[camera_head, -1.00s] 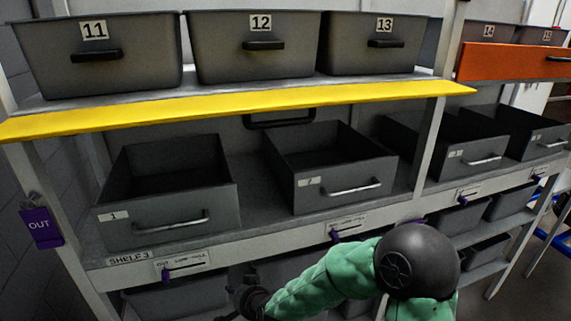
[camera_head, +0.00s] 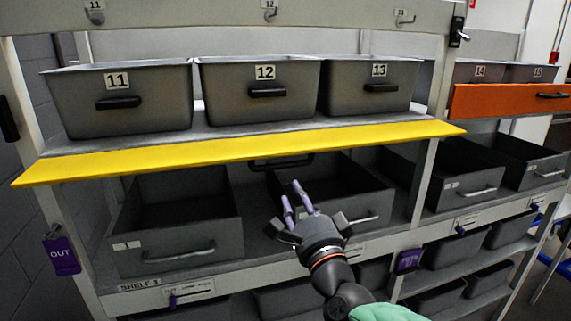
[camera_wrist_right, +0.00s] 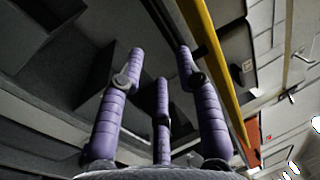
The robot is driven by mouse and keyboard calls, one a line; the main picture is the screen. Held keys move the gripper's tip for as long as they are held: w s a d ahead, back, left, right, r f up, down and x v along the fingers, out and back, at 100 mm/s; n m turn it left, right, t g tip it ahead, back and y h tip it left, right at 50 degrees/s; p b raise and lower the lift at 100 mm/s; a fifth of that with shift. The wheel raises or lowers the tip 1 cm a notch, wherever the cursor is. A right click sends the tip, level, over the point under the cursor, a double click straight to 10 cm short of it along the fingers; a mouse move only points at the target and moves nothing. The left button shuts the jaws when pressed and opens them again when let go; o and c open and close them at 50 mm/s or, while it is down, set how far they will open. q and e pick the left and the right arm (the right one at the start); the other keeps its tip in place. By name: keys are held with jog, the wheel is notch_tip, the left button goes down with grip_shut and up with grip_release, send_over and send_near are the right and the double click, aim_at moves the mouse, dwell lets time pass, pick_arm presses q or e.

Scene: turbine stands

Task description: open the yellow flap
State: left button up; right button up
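The yellow flap (camera_head: 240,152) is a long strip along the front edge of the shelf under bins 11, 12 and 13. It juts outward, raised, with its broad face tilted. A black handle (camera_head: 281,164) shows just below its lower edge. In the right wrist view the flap is a yellow band (camera_wrist_right: 212,62) running down the right side. My right gripper (camera_head: 296,195) is below the flap and its handle, in front of the middle open bin. Its purple fingers (camera_wrist_right: 160,90) are spread and hold nothing. My left gripper is out of view.
Bins 11 (camera_head: 120,97), 12 (camera_head: 258,90) and 13 (camera_head: 368,86) stand above the flap. Open bins (camera_head: 176,240) stand on the shelf below. An orange flap (camera_head: 508,100) hangs at the right. A grey upright (camera_head: 424,180) stands right of my gripper.

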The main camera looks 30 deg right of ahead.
aim_at(283, 168)
jog(key=p+x, duration=0.1)
jog(key=x, duration=1)
jog(key=shift+s+d+r, duration=0.1)
jog(key=shift+s+r, duration=0.05)
grip_shut()
